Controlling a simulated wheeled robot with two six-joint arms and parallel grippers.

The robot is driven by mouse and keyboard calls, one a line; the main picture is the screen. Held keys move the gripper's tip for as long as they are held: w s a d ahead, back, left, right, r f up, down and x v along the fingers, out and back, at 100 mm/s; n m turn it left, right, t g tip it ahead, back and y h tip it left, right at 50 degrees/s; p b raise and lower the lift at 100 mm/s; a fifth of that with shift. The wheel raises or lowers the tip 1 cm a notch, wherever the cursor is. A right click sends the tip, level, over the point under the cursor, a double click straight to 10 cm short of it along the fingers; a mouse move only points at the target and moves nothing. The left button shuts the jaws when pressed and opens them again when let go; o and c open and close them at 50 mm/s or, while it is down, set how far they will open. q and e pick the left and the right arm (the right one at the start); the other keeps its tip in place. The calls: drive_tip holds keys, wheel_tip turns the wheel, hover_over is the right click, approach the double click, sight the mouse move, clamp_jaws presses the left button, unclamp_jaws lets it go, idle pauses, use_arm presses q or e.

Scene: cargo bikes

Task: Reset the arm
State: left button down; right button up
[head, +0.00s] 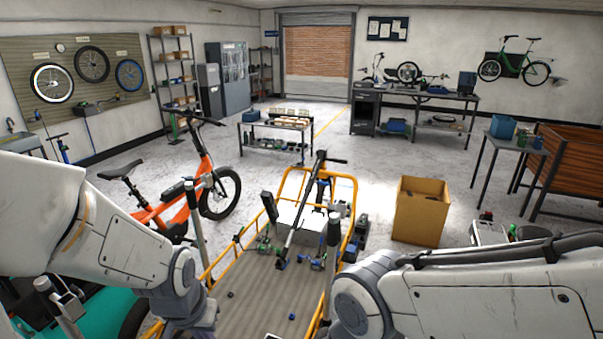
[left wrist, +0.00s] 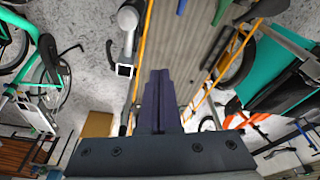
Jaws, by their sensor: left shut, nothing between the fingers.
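My left arm (head: 120,240) comes in from the left in the head view and bends down toward the bottom edge. My left gripper (left wrist: 160,78) shows in the left wrist view as two dark fingers pressed together, shut and empty. It is over the orange-railed cargo bed (head: 250,290), apart from anything I can make out. My right arm (head: 470,290) reaches in from the right in the head view, bent near the bed's right side. My right gripper is not visible in either view.
An orange bike (head: 160,212) stands left of the bed. A cardboard box (head: 420,212) stands to its right. Small parts and a handlebar stem (head: 305,210) are at the bed's far end. Open floor lies beyond, before the low bench (head: 275,128).

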use_arm(q)
drive_tip(key=s+d+r+m+g, duration=0.1)
drive_tip(key=s+d+r+m, duration=0.1)
drive_tip(key=s+d, duration=0.4)
drive_tip(key=s+d+r+m+g, duration=0.1)
drive_tip(key=s+d+r+m, duration=0.2)
drive_tip(key=s+d, duration=0.3)
drive_tip(key=shift+s+d+m+g+h, duration=0.35)
drive_tip(key=shift+s+m, duration=0.3)
drive_tip(key=shift+m, duration=0.25)
